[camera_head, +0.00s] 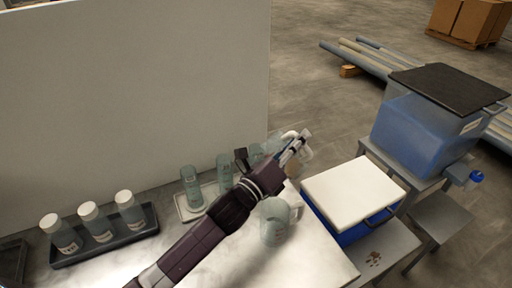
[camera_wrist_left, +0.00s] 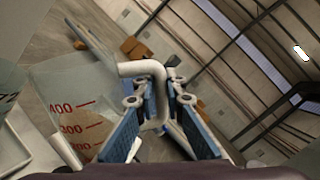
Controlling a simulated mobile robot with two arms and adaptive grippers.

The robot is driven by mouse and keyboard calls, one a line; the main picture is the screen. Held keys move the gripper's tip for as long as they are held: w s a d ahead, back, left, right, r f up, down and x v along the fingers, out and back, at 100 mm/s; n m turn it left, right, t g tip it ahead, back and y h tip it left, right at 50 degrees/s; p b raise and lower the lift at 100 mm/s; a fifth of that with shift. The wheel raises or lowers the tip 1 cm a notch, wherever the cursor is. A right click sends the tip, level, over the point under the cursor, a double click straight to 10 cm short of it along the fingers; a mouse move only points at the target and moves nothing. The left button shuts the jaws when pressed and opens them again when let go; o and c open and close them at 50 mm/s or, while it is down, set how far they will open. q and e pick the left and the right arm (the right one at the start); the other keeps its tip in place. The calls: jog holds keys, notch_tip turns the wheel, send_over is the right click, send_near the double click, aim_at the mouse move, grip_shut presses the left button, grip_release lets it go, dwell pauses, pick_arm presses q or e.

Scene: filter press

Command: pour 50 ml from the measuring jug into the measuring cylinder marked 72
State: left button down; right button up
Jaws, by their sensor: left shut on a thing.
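My left gripper (camera_head: 296,148) is shut on the pale handle (camera_wrist_left: 150,70) of a clear measuring jug, beyond the cylinders in the head view. The jug's body with red scale marks (camera_wrist_left: 75,105) shows in the left wrist view, where 400 and 300 are readable. I cannot tell its liquid level. Pale green measuring cylinders stand in a row: one at the left (camera_head: 192,188), one in the middle (camera_head: 224,172), and one (camera_head: 255,154) partly behind my gripper. Their numbers are too small in the head view. A cylinder marked 72 (camera_wrist_left: 8,98) shows at the left wrist view's edge. My right gripper is not in view.
A pale green vessel with a handle (camera_head: 275,225) stands on the table near my arm. A dark tray (camera_head: 108,243) holds several capped bottles. A blue box with a white lid (camera_head: 350,193) is at the right, beside a blue tank (camera_head: 425,130). A pale panel (camera_head: 130,95) rises behind.

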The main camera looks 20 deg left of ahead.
pick_arm(q)
jog(key=shift+w+a+f+n, duration=0.1)
jog(key=shift+a+n, duration=0.1)
jog(key=shift+n, duration=0.2)
jog(key=shift+w+a+r+n+y, duration=0.2)
jog(key=shift+a+r+n+y, duration=0.1)
jog(key=shift+a+r+n, duration=0.55)
jog(key=shift+w+a+r+n+t, duration=0.15)
jog(key=shift+a+r+n+t, duration=0.25)
jog(key=shift+n, duration=0.55)
jog(key=shift+a+r+n, duration=0.15)
jog(key=shift+r+n, duration=0.15)
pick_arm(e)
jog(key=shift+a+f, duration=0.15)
pick_arm(q)
jog(key=shift+y, duration=0.3)
jog(key=shift+w+a+r+n+p, duration=0.2)
jog(key=shift+a+r+n+p, duration=0.1)
jog(key=shift+a+n+p, duration=0.3)
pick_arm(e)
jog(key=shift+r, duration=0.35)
pick_arm(q)
jog(key=shift+w+a+r+n+p, duration=0.1)
jog(key=shift+a+r+n+p, duration=0.05)
jog(key=shift+a+n, duration=0.15)
jog(key=shift+w+a+r+n+p, duration=0.1)
jog(key=shift+a+n+p, duration=0.1)
jog(key=shift+a, duration=0.2)
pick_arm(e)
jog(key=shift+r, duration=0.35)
